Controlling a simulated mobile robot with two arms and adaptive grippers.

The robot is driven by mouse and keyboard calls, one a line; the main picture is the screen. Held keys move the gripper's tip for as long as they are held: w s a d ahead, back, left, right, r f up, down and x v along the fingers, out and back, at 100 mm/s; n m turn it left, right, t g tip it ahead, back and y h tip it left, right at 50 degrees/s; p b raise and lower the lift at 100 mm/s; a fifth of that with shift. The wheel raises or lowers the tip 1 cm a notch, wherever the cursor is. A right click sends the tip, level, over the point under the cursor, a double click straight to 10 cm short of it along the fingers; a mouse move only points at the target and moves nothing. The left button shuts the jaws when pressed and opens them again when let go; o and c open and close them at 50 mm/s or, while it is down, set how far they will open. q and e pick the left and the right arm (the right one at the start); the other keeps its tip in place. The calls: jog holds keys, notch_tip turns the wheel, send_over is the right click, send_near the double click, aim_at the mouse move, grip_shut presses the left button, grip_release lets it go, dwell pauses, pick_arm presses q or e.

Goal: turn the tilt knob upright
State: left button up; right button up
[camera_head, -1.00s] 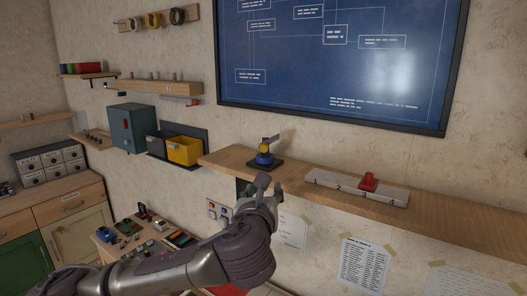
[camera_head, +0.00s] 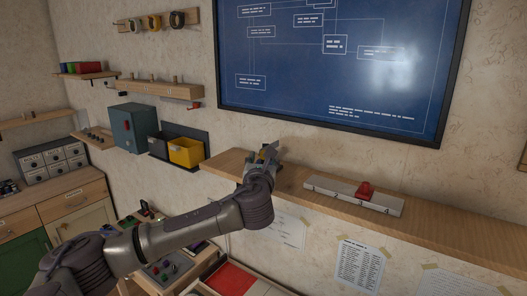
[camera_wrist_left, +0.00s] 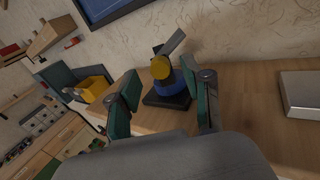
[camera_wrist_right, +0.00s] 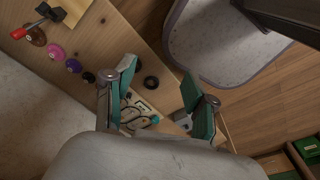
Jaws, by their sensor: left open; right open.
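The tilt knob (camera_wrist_left: 161,67) is a yellow hub with a grey bar, on a blue body and dark square base, standing on the wooden shelf. In the left wrist view its bar leans up to the right, off upright. In the head view my left gripper (camera_head: 264,158) is in front of the device and hides most of it. In the left wrist view the open left fingers (camera_wrist_left: 160,85) stand on either side of the device, with nothing held. My right gripper (camera_wrist_right: 158,80) is open and empty, away from the shelf, over a wooden board.
The wooden shelf (camera_head: 450,232) runs to the right, holding a grey rail with a red slider (camera_head: 365,190). A yellow bin (camera_head: 186,152) hangs to the left. The blue board (camera_head: 330,60) is on the wall above. Shelf between device and rail is clear.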

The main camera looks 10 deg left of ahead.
pick_arm(q)
jog(key=shift+w+a, duration=0.1)
jog(key=shift+w, duration=0.65)
jog(key=shift+c, duration=0.2)
grip_shut()
